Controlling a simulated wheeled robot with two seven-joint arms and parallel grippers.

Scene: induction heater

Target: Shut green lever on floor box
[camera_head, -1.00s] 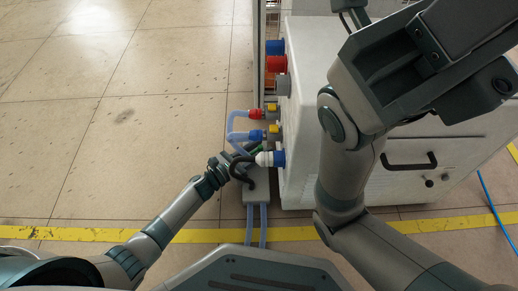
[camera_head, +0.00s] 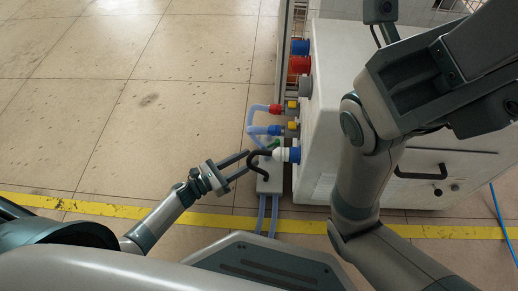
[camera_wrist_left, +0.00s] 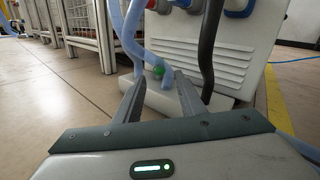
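The grey floor box (camera_head: 270,182) stands on the floor beside the white cabinet, with hoses and a black cable around it. The green lever (camera_head: 275,143) shows small at its top, partly hidden by hoses and the white connector. In the left wrist view the green lever (camera_wrist_left: 158,71) is a small round green part beside a pale blue hose, ahead of the fingers. My left gripper (camera_head: 247,162) is open and empty, left of the box, with its fingertips close to the black cable. In the wrist view its fingers (camera_wrist_left: 155,85) are spread either side of the lever, apart from it. My right gripper's fingers are not visible.
The white cabinet (camera_head: 330,130) stands right of the box. Pale blue hoses (camera_head: 254,122), red and yellow fittings, and a looped black cable (camera_head: 250,160) crowd the box. The floor to the left is clear.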

